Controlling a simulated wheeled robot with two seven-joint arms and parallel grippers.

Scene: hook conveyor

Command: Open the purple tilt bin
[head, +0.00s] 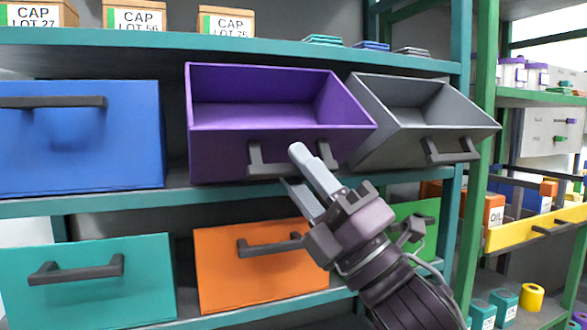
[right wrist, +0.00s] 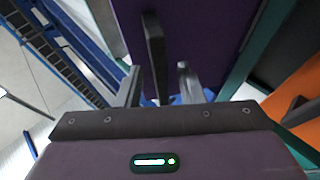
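The purple tilt bin (head: 220,152) is on the middle shelf in the head view. It is tilted forward, and its open top and inside show. Its dark grey handle (head: 257,160) is low on the front panel, partly hidden by my right gripper (head: 291,167). My right gripper is at the handle, with its two fingers apart. In the right wrist view, the purple front (right wrist: 205,30) fills the top middle. The handle (right wrist: 155,50) shows between the spread fingers (right wrist: 159,68), nearer the left one, with a gap on the right. My left gripper is not in view.
A grey bin (head: 400,145) to the right is also tilted out. A blue bin (head: 80,145) on the left is upright. Teal (head: 95,290), orange (head: 220,280) and green (head: 425,212) bins are below. A green rack post (head: 480,165) stands right of my arm.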

